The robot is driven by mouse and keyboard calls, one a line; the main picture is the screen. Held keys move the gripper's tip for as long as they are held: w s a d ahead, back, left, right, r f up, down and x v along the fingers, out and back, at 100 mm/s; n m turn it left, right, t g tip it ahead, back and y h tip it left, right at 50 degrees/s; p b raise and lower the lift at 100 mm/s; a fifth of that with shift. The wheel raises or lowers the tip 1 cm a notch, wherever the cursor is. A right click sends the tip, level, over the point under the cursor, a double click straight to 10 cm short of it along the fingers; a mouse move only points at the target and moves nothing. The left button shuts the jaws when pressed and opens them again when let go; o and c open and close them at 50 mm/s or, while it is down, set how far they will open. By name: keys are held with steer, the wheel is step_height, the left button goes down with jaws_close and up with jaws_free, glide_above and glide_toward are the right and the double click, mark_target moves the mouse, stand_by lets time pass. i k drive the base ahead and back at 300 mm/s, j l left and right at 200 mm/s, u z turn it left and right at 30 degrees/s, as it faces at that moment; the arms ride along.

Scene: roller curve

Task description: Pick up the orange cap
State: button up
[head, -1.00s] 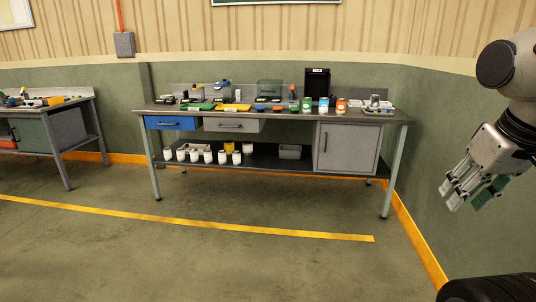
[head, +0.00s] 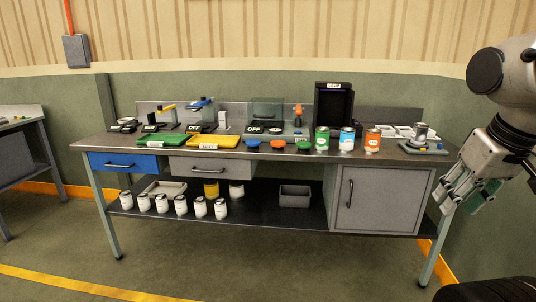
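The orange cap (head: 278,145) lies on the workbench top (head: 228,155) near its front edge, in the head view. A blue cap (head: 253,143) lies just left of it and a green cap (head: 304,146) just right. My gripper (head: 461,206) hangs at the right edge of the view, in front of the bench's right end and far from the caps. Its fingers point down and left and look spread apart, with nothing seen between them.
Green, white-blue and orange cans (head: 372,140) stand right of the caps. A black box (head: 333,104) is behind. Green and yellow trays (head: 214,141) lie left. White cans (head: 181,206) line the lower shelf. Floor in front is clear.

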mark_target(276, 143)
steer(key=i+u, duration=0.1)
steer(key=i, duration=0.55)
steer(key=i+l+u, duration=0.1)
steer(key=i, duration=0.5)
steer(key=i+l+u, duration=0.1)
steer(key=i, duration=0.55)
steer(key=l, duration=0.1)
